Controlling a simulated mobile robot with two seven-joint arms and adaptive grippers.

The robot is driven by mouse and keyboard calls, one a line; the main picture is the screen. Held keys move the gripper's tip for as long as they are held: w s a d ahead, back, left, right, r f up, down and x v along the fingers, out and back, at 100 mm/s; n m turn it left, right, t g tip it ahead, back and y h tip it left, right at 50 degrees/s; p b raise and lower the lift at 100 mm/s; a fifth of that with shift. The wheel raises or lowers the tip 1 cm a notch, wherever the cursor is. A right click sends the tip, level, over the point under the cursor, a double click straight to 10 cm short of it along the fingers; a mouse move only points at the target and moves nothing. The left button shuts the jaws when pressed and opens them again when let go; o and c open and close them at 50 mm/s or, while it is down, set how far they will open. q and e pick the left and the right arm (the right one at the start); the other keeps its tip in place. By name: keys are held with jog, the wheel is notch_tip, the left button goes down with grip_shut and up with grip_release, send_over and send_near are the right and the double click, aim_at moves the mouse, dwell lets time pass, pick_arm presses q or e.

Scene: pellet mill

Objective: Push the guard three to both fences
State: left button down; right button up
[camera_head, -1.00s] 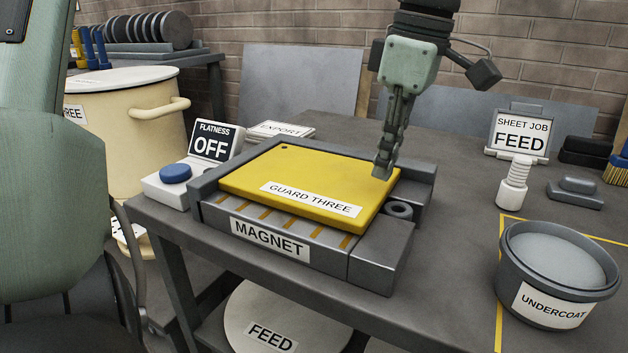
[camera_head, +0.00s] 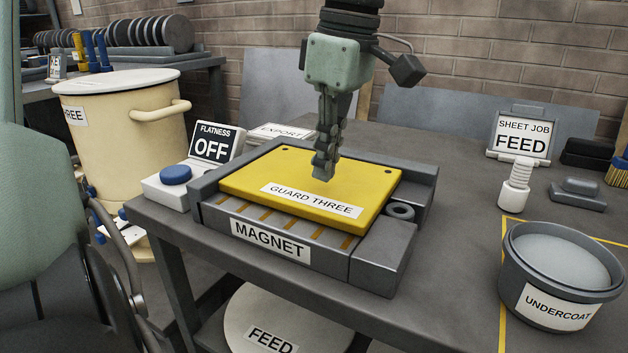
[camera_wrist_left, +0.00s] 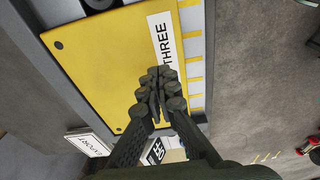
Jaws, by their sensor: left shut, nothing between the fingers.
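Guard three (camera_head: 245,178) is a flat yellow plate with a white name label and small corner holes. It lies on the grey magnet block (camera_head: 222,218) and also fills much of the left wrist view (camera_wrist_left: 95,75). Dark raised fences border the block, one along the left (camera_head: 206,183) and one along the back (camera_head: 418,168). The plate lies close to the left fence; I cannot tell whether it touches either fence. My left gripper (camera_head: 325,168) is shut and empty, pointing down over the plate's back-middle part. Whether its tips touch the plate is unclear. My right gripper is not in view.
A flatness sign reading OFF (camera_head: 212,146) and a blue button (camera_head: 175,174) stand left of the block. A grey ring (camera_head: 400,211) lies at its right.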

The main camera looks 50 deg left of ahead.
aim_at(233, 201)
pick_arm(q)
jog(key=shift+s+a, duration=1.85)
jog(key=shift+s, duration=0.15)
jog(key=shift+s+a+f+b, duration=0.1)
jog(key=shift+s+a+b, duration=0.55)
jog(key=shift+s+a, duration=0.55)
jog(key=shift+s+a+b, duration=1.3)
jog(key=shift+s+b, duration=0.1)
jog(key=shift+s, duration=0.05)
jog(key=shift+s+a+b, duration=0.35)
jog(key=shift+s+a, duration=0.15)
jog(key=shift+s, duration=0.1)
jog(key=shift+f+b, duration=1.65)
jog(key=shift+f, duration=0.3)
jog(key=shift+w+a+r+p, duration=0.1)
jog(key=shift+w+a+p, duration=0.1)
jog(key=shift+w+p, duration=0.45)
jog(key=shift+w+a+p, duration=0.15)
jog(key=shift+w+p, duration=0.4)
jog(key=shift+w, duration=0.05)
